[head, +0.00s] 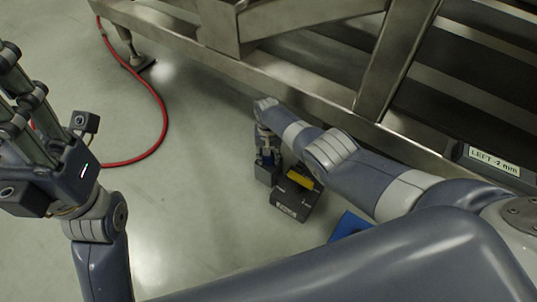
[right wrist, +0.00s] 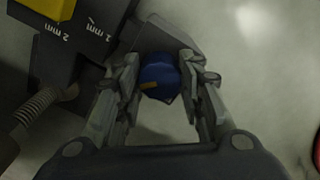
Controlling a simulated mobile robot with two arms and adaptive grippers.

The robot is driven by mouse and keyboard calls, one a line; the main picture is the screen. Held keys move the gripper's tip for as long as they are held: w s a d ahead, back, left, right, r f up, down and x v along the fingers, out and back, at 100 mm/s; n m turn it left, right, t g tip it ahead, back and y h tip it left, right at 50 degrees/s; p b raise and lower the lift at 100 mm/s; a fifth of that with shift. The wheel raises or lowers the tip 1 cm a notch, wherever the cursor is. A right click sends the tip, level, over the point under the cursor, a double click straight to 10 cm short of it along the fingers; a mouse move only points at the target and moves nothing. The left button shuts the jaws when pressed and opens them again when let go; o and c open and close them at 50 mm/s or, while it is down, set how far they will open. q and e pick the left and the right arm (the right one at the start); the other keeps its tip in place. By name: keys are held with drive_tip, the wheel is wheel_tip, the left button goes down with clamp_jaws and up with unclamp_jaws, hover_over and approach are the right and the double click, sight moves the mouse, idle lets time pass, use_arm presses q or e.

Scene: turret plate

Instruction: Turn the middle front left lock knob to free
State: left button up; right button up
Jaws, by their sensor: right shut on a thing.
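The lock knob is a blue knob (right wrist: 160,76) with a small orange mark, in the middle of the right wrist view. It sits at the side of a dark block (right wrist: 85,45) marked 1 mm and 2 mm. In the head view the knob (head: 267,157) is small and partly covered by my right gripper (head: 266,150), which reaches down over it. My right gripper is shut on the knob, one finger on each side. My left gripper (head: 18,95) is at the left edge of the head view, away from the block; its fingertips are not clear.
The dark block (head: 292,204) carries a yellow part (head: 301,180) and a white label. A metal frame (head: 240,70) runs behind it. A sign reading LEFT -2 mm (head: 495,161) is at right. A blue piece (head: 350,225) shows below my right arm. A red hose (head: 160,115) lies on the floor.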

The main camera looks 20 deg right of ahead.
drive_tip(key=shift+s, duration=0.1)
drive_tip(key=o, duration=1)
drive_tip(key=shift+o, duration=0.3)
drive_tip(key=shift+r, duration=0.75)
wheel_tip(320, 180, up, 10)
drive_tip(key=shift+r, duration=0.25)
drive_tip(key=shift+a, duration=0.1)
